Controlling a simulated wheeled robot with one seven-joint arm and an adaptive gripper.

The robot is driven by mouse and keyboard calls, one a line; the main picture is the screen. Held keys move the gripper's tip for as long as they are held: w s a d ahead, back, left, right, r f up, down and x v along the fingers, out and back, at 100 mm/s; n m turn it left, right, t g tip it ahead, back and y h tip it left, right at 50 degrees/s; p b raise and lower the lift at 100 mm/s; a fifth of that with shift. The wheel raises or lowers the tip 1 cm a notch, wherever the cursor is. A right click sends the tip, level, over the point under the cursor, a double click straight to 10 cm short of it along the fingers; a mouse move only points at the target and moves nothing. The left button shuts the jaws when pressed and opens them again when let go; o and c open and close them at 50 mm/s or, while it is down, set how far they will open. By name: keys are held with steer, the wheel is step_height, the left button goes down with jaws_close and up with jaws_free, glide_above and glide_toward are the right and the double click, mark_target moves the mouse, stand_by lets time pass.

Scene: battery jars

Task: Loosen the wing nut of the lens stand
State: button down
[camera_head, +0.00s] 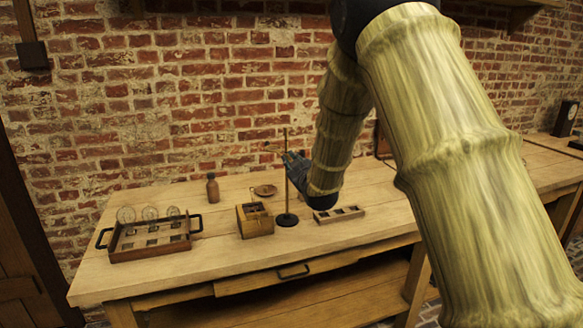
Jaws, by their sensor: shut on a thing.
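The lens stand (286,197) is a thin upright rod on a round dark base, standing on the workbench right of the small wooden box. A short crosspiece (273,149) reaches left from the upper rod. My gripper (291,160), dark and small in the camera_head view, is at the upper rod, just below the crosspiece. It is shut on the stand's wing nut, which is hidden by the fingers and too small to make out.
On the workbench (150,275) are a wooden tray (150,252) with glass discs, a brown bottle (212,188), a small dish (264,191), a wooden box (256,228) and a slotted wooden rack (339,215) under my arm. A brick wall stands close behind.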

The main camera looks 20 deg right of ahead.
steer(key=shift+d+r+n+b, duration=0.1)
steer(key=shift+n+b, duration=0.2)
steer(key=shift+n, duration=0.35)
steer(key=shift+d+r+n+b, duration=0.1)
steer(key=shift+n+b, duration=0.15)
steer(key=shift+n, duration=0.7)
steer(key=c, duration=1.7)
jaws_free()
steer(key=shift+s, duration=0.15)
steer(key=s, duration=1.1)
steer(key=shift+s+d, duration=0.25)
steer(key=shift+s, duration=0.1)
